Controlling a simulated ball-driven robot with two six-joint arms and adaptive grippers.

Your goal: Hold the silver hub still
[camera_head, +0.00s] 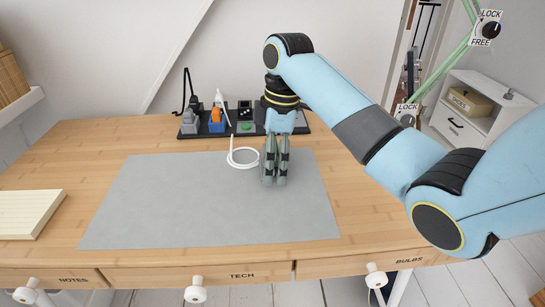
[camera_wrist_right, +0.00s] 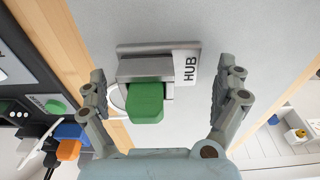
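In the right wrist view the silver hub (camera_wrist_right: 130,68) lies on the grey mat, with a plate marked HUB (camera_wrist_right: 190,66) beside it. A green block (camera_wrist_right: 146,102) sits at its near face; I cannot tell whether it is plugged in. My right gripper (camera_wrist_right: 165,84) is open, its fingers on either side of the hub with gaps and no visible contact. In the head view my right gripper (camera_head: 275,165) points down over the mat's back right part and hides the hub. My left gripper is not in view.
A white cable loop (camera_head: 241,160) lies left of my right gripper. A black rack (camera_head: 195,134) with several coloured plugs stands behind the grey mat (camera_head: 190,205). A pale notepad (camera_head: 27,212) lies at the left. The mat's left and front parts are clear.

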